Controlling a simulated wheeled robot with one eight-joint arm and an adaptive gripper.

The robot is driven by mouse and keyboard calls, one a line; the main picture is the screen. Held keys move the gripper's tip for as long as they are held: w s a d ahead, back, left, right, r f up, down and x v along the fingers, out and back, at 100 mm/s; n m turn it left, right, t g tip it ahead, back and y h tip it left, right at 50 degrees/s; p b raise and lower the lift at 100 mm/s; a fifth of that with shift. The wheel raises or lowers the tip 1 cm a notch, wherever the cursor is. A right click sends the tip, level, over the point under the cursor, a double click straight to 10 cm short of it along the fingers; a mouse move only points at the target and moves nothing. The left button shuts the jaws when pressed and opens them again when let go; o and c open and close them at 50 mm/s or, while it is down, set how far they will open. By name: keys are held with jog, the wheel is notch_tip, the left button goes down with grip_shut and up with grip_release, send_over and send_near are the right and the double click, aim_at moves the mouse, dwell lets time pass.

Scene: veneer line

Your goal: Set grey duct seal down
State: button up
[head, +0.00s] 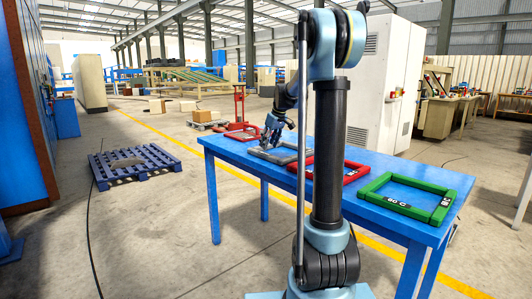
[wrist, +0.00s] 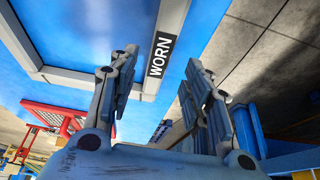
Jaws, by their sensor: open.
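The grey duct seal (head: 268,158) is a rectangular frame lying on the blue table (head: 220,155), towards its far left end. In the wrist view its grey bars (wrist: 60,76) border a patch of blue tabletop, and one bar carries a black label reading WORN. My gripper (head: 273,140) is low over the seal in the head view and hides part of it. In the wrist view its two fingers (wrist: 160,88) are spread apart, with the labelled bar running towards the space between them. Whether a finger touches the bar cannot be told.
A white cabinet (head: 385,80) stands behind. A blue pallet (head: 130,163) is on the floor at left.

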jog(key=v, duration=0.6)
jog(key=s+d+f+m, duration=0.2)
jog(key=s, duration=1.3)
jog(key=s+d+f+m+h, duration=0.1)
jog(key=s+f, duration=0.6)
jog(key=s, duration=0.3)
jog(key=s+d+f+m+g, duration=0.1)
jog(key=s+f+m, duration=0.1)
jog(key=s+f, duration=0.4)
jog(key=s+d+f+m+h, duration=0.1)
jog(key=s+f, duration=0.6)
jog(key=s, duration=0.7)
jog(key=shift+d+f+m+h, duration=0.25)
jog(key=shift+f+m+h, duration=0.1)
jog(key=shift+m, duration=0.15)
jog(key=shift+w+f, duration=0.2)
jog(key=shift+w, duration=0.15)
jog(key=shift+c, duration=1.4)
